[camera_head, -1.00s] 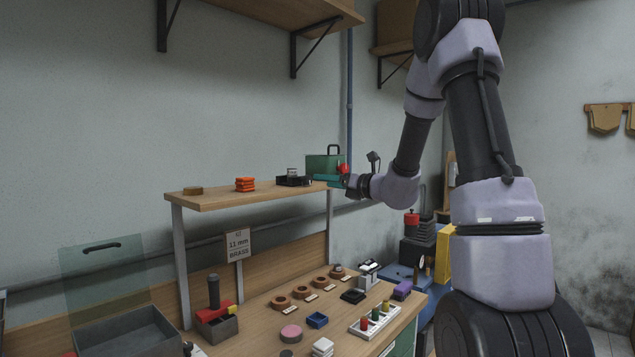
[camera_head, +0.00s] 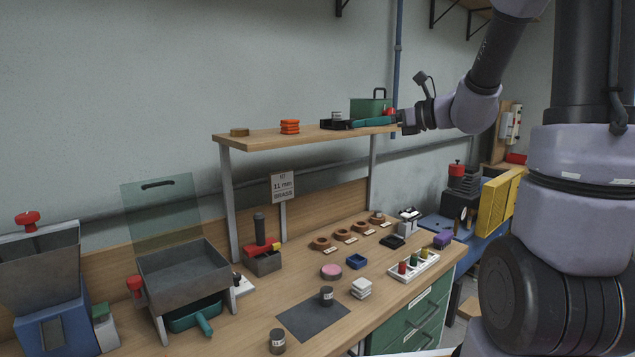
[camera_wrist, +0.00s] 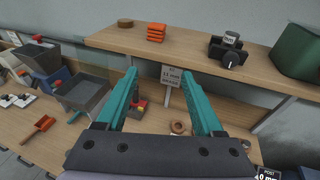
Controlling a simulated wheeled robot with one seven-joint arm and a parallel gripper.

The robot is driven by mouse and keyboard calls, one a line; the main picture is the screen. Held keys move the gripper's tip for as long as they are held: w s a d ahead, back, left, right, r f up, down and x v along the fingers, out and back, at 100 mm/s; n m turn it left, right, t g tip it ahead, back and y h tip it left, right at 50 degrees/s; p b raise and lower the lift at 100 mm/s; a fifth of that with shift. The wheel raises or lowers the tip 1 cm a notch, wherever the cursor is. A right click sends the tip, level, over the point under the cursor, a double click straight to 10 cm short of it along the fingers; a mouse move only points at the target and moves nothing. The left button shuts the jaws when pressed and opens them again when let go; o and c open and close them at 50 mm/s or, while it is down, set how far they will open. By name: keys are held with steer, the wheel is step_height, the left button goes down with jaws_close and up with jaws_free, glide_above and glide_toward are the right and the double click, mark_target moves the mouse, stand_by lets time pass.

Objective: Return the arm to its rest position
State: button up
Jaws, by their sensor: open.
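My gripper (camera_head: 370,123) is in front of the right end of the raised wooden shelf (camera_head: 262,139), near the green box (camera_head: 370,106). My arm reaches in from the right. In the wrist view my gripper (camera_wrist: 159,77) shows two teal fingers spread apart with nothing between them. Beyond them are the shelf edge (camera_wrist: 115,42) and the 11 mm brass sign (camera_wrist: 171,75). A black holder with a silver labelled cylinder (camera_wrist: 229,42) sits on the shelf to the right of the fingers. In the head view, I cannot tell whether the fingers touch anything.
Orange stacked pieces (camera_head: 290,127) and a round brown disc (camera_head: 240,132) are on the shelf. The bench below holds a grey hopper (camera_head: 186,273), copper-coloured rings (camera_head: 345,235), a white peg rack (camera_head: 413,266) and a dark mat (camera_head: 311,318). A yellow panel (camera_head: 498,207) stands at the right.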

steer(key=s+a+n+g+h, duration=0.3)
steer(key=s+n+g, duration=0.2)
steer(key=s+n, duration=0.75)
steer(key=s+d+n+t+h, duration=0.2)
steer(key=s+d+n+h, duration=0.5)
steer(key=s+d+n, duration=0.2)
steer(key=shift+s, duration=0.65)
